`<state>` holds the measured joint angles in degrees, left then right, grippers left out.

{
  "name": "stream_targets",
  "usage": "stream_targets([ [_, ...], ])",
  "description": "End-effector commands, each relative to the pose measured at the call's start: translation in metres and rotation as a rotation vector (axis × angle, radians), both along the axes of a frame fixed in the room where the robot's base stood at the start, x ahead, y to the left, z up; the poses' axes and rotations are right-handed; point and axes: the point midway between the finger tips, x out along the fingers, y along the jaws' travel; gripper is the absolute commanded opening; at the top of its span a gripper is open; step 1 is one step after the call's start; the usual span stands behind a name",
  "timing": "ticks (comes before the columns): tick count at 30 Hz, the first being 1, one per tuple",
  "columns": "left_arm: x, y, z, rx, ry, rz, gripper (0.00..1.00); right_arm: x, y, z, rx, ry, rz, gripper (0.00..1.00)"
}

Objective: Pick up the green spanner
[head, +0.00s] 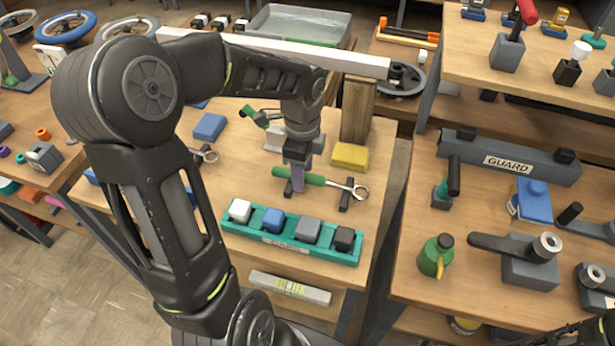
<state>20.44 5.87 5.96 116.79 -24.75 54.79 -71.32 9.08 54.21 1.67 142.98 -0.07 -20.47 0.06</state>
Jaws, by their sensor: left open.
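The green spanner (315,180) has a green handle on the left and a silver ring end on the right. It lies level across two small dark rests on the middle wooden bench.
A teal tray (292,256) with several coloured blocks lies in front of the spanner. A yellow block (350,157) and a wooden post (357,110) stand behind it. A white beam (340,62) runs above. A right bench holds a GUARD rail (510,158) and a green bottle (435,256).

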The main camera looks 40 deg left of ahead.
Motion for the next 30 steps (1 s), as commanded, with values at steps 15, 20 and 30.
stream_targets([
  [15,0.0002,0.0000,0.0005,0.000,-0.001,0.000,0.38,0.0000,0.0000,0.0000,0.000,0.000,0.000,0.36],
  [20,0.0002,0.0000,0.0005,0.000,-0.001,0.000,0.24,0.0000,0.0000,0.0000,0.000,0.000,0.000,0.36],
  [30,0.0002,-0.0002,0.0004,0.000,0.000,0.000,0.00,0.0000,0.0000,0.0000,0.000,0.000,0.000,0.36],
])
